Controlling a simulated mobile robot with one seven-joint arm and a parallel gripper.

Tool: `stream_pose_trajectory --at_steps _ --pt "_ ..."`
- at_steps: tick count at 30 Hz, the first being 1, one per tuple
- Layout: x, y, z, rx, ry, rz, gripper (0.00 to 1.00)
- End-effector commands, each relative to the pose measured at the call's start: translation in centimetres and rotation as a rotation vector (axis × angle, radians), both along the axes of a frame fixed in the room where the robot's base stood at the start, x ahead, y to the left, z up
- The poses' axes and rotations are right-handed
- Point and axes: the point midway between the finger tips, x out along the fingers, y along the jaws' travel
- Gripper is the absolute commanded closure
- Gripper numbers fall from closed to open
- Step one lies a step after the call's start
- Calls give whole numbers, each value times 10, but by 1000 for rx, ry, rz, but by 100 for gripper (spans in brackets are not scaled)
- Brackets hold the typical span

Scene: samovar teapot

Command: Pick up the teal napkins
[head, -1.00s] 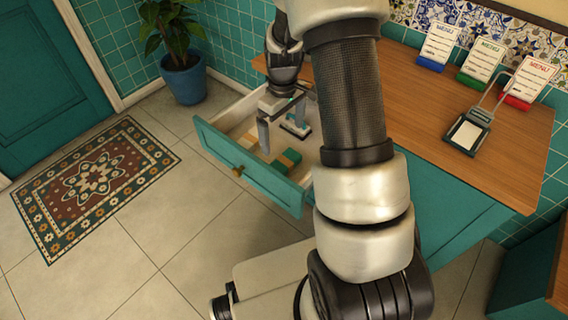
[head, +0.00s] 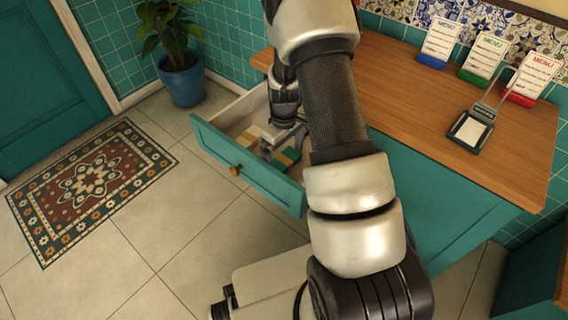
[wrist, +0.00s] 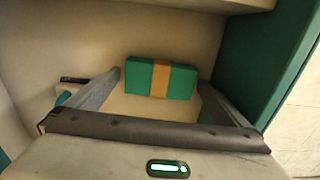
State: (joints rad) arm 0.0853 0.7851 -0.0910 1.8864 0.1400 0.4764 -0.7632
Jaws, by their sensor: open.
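The teal napkins (wrist: 188,82), a folded teal bundle with an orange band, lie inside the open drawer (head: 240,168). In the wrist view they sit centred ahead, between and beyond the two fingers. My gripper (wrist: 160,84) is open with nothing held, and its fingers point down into the drawer on either side of the bundle. In the head view my gripper (head: 282,143) is low in the drawer and covers much of the napkins. Whether the fingers touch the bundle cannot be told.
A dark and teal item (wrist: 66,92) lies left of my fingers in the drawer. The drawer's teal front (wrist: 262,55) rises at right. The wooden counter (head: 410,105) above holds a black-framed stand (head: 468,130) and several menu cards. A potted plant (head: 181,82) stands beyond.

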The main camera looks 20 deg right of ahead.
Motion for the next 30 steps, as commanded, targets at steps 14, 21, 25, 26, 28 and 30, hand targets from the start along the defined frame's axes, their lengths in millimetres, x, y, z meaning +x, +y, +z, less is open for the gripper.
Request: stream_pose_trajectory --at_steps 14,21,25,26,28,30 --pt "0 0 1 0 -1 0 39" --pt "1 0 16 0 -4 0 39" --pt "1 0 42 -1 -5 -1 39" --pt "1 0 49 0 -6 -1 39" --pt "1 0 63 0 -4 0 39" --pt "1 0 76 0 -4 0 39"
